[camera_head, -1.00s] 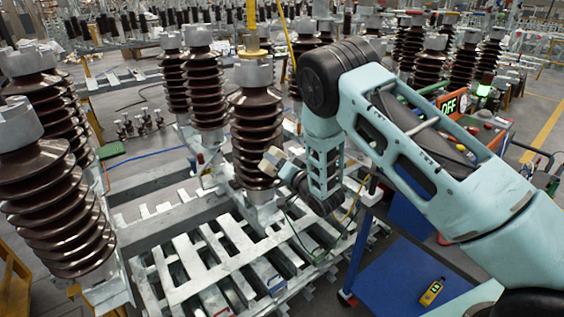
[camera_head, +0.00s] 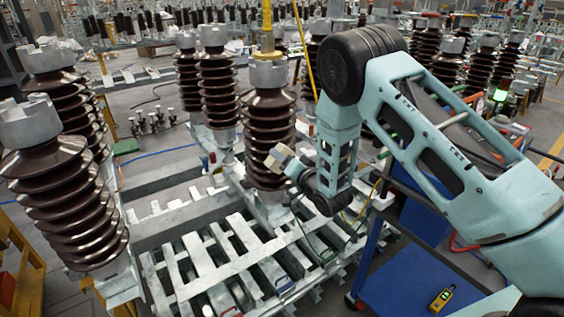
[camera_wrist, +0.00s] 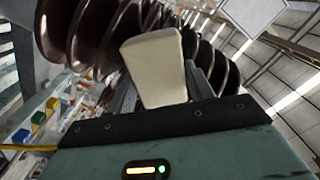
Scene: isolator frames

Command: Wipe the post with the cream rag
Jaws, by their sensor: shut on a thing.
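The post (camera_head: 268,115) is a tall brown ribbed insulator with grey metal caps, standing upright on a pale metal frame near the middle of the head view. Its brown ribs also fill the top of the wrist view (camera_wrist: 95,30). My gripper (camera_head: 288,160) is at the right side of the post's lower ribs. It is shut on the cream rag (camera_wrist: 155,68), which shows as a pale folded block in front of the ribs in the wrist view. The rag is close to the ribs; I cannot tell whether it touches. The fingertips are mostly hidden.
More brown insulators stand at the left (camera_head: 65,205) and behind the post. A slatted pale pallet (camera_head: 215,265) lies below it. A blue cart (camera_head: 400,285) with a yellow handheld device (camera_head: 441,299) stands at the lower right. Cables run beside the post's base.

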